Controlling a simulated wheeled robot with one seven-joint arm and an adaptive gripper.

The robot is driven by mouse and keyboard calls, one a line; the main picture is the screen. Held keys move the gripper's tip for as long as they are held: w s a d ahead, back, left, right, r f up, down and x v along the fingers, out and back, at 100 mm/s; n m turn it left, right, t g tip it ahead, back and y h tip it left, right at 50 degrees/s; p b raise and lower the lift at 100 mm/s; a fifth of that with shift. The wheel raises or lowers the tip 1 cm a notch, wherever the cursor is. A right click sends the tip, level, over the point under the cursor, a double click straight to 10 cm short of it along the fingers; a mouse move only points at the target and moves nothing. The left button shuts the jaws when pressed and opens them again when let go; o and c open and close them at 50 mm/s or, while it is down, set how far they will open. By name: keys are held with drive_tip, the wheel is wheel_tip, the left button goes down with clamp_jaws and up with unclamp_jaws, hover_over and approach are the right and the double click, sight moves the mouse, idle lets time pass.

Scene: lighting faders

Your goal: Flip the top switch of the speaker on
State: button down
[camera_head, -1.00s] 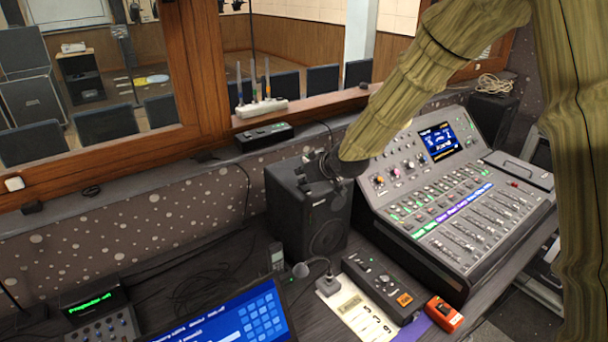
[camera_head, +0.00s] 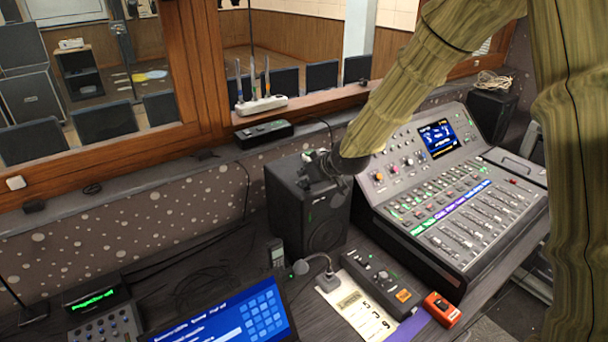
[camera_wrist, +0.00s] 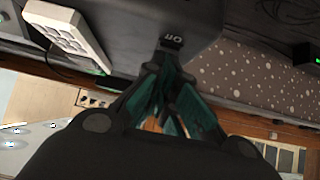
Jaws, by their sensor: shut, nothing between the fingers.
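The speaker (camera_head: 322,222) is a black box standing on the desk between the window ledge and the mixing console. My gripper (camera_head: 318,172) is over its top, and its dark fingers hide part of that top in the head view. In the wrist view, my gripper (camera_wrist: 168,72) has teal-sided fingers drawn together, shut and empty. A small black switch (camera_wrist: 173,42) with pale lettering lies just past the fingertips on a dark surface. I cannot tell whether the fingertips touch it or which way it is set.
The mixing console (camera_head: 450,200) stands close to the speaker's right. A gooseneck microphone (camera_head: 328,280), a small control box (camera_head: 382,283) and an orange device (camera_head: 441,309) lie in front. A black box (camera_head: 264,134) sits behind, by the window frame.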

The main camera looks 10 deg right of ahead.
idle(0.3)
drive_tip(key=r+p, duration=0.2)
drive_tip(key=r, duration=0.1)
drive_tip(key=r+p, duration=0.1)
drive_tip(key=shift+s+d+r, duration=0.2)
drive_tip(key=shift+s+r, duration=0.1)
drive_tip(key=shift+s, duration=0.05)
drive_tip(key=shift+s+d+f+b, duration=0.1)
drive_tip(key=shift+s+b, duration=0.2)
drive_tip(key=shift+b, duration=0.1)
drive_tip(key=b+v, duration=0.2)
drive_tip(key=v, duration=0.7)
drive_tip(key=shift+s+b, duration=0.2)
drive_tip(key=shift+b, duration=0.15)
drive_tip(key=shift+d+f, duration=0.1)
drive_tip(key=shift+w+a+r+t, duration=0.1)
drive_tip(key=shift+w+a+t, duration=0.05)
drive_tip(key=shift+w, duration=0.2)
drive_tip(key=shift+w+a+r+t, duration=0.15)
drive_tip(key=shift+w, duration=0.2)
idle(0.3)
drive_tip(key=shift+p+x, duration=1.25)
drive_tip(key=shift+x, duration=3.65)
drive_tip(key=shift+w+a+f+p, duration=0.15)
drive_tip(key=shift+f+p, duration=0.2)
drive_tip(key=shift+f, duration=0.65)
drive_tip(key=shift+w+a+f+p, duration=0.15)
drive_tip(key=shift+f+p, duration=0.2)
drive_tip(key=shift+f, duration=0.65)
